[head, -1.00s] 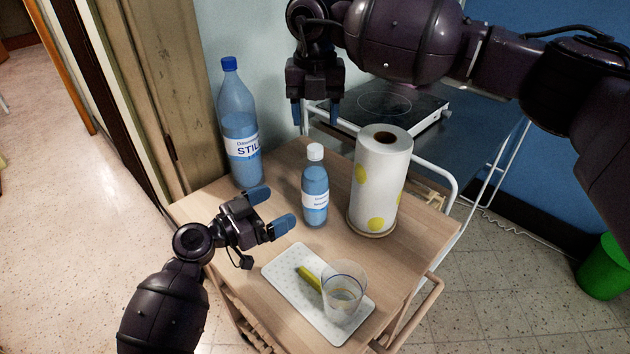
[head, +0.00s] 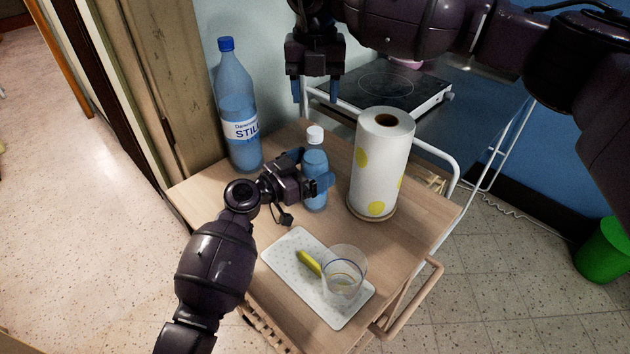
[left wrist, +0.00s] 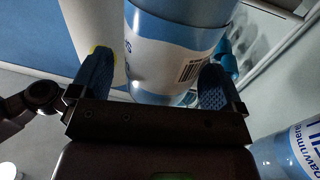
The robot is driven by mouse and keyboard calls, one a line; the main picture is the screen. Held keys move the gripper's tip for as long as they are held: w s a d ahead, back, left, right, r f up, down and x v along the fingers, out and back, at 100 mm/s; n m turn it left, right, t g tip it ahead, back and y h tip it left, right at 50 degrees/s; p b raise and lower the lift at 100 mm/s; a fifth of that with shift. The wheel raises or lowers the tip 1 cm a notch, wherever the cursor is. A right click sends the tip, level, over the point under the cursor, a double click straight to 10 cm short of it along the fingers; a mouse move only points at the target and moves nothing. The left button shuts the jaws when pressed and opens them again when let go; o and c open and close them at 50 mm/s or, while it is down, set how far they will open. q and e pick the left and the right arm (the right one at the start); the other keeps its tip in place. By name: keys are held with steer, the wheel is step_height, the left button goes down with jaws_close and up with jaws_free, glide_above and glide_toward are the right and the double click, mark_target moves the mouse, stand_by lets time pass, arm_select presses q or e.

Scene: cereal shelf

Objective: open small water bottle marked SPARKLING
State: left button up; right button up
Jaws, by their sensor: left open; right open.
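The small water bottle (head: 315,163) with a white cap (head: 315,134) stands upright on the wooden cart top, cap on. Its label is mostly hidden by my gripper in the head view; in the left wrist view the bottle (left wrist: 172,60) shows a white label with a barcode, and no SPARKLING word is readable. My left gripper (head: 312,172) is open, with its blue fingers on either side of the bottle's body. In the left wrist view its fingers (left wrist: 155,82) flank the bottle. My right gripper (head: 315,92) is open and empty, pointing down above and behind the bottle.
A large bottle marked STILL (head: 239,115) stands at the back left. A paper towel roll (head: 381,165) is close on the right. In front lies a white tray (head: 287,262) with a glass (head: 343,272) and a yellow-green item (head: 309,262). A hotplate (head: 390,90) sits behind.

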mark_target(315, 130)
arm_select(q)
steer(key=shift+w+d, duration=0.3)
steer(key=shift+d, duration=0.15)
steer(key=shift+c, duration=0.3)
steer(key=c, duration=1.7)
arm_select(e)
steer(key=m, duration=0.9)
steer(key=shift+m, duration=0.3)
steer(key=m, duration=0.8)
steer(key=shift+f, duration=4)
